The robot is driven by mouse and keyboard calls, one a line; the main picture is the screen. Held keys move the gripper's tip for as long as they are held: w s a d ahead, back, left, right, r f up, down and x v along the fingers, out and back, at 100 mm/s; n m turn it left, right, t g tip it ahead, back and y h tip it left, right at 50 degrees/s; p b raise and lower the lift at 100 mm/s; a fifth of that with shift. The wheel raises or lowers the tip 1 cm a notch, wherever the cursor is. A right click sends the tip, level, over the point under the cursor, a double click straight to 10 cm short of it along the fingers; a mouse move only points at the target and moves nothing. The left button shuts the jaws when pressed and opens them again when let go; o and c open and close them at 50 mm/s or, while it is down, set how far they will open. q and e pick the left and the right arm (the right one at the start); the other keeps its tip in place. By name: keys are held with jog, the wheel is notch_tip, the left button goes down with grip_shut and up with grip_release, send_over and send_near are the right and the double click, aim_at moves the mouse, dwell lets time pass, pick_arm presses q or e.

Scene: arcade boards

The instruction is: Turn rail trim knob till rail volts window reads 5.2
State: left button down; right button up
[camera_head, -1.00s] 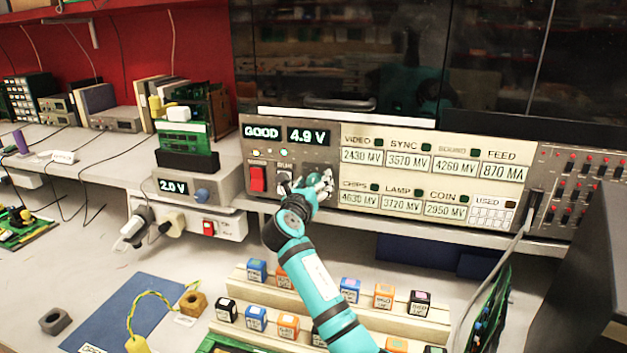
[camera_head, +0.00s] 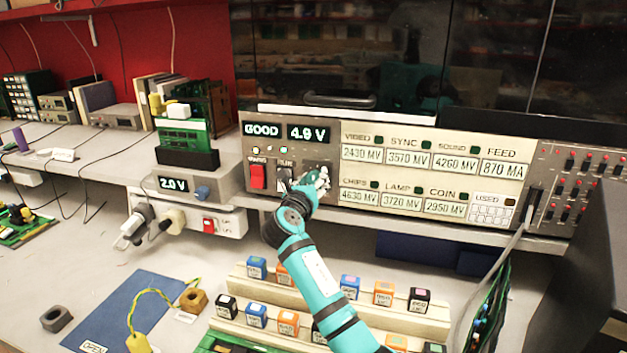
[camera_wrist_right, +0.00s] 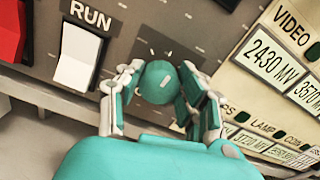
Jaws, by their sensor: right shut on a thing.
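The window (camera_head: 308,133) on the grey panel of the large bench unit reads 4.9 V, beside a window reading GOOD (camera_head: 263,130). Below it, my right gripper (camera_head: 318,182) reaches up to the panel from the front. In the right wrist view a round teal knob (camera_wrist_right: 158,82), with white tick marks on the panel around it, sits between the fingers of my right gripper (camera_wrist_right: 160,95), which is shut on it. In the head view the gripper mostly hides the knob. My left gripper is not in view.
A white RUN switch (camera_wrist_right: 77,57) and a red switch (camera_head: 258,177) are left of the knob. Millivolt windows (camera_head: 430,180) fill the panel to the right. A smaller unit (camera_head: 205,183) reading 2.0 V stands left. Labelled cubes (camera_head: 350,288) sit on racks in front.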

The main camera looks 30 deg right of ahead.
jog(key=m, duration=0.7)
jog(key=shift+f+b, duration=0.15)
jog(key=shift+b, duration=0.2)
jog(key=m+b, duration=0.2)
jog(key=m, duration=0.2)
jog(key=shift+f, duration=0.1)
jog(key=shift+s+m+b, duration=0.1)
jog(key=shift+m+b, duration=1)
jog(key=shift+m, duration=1.1)
jog(key=shift+d, duration=0.1)
jog(key=o, duration=1.2)
jog(key=shift+c, duration=0.2)
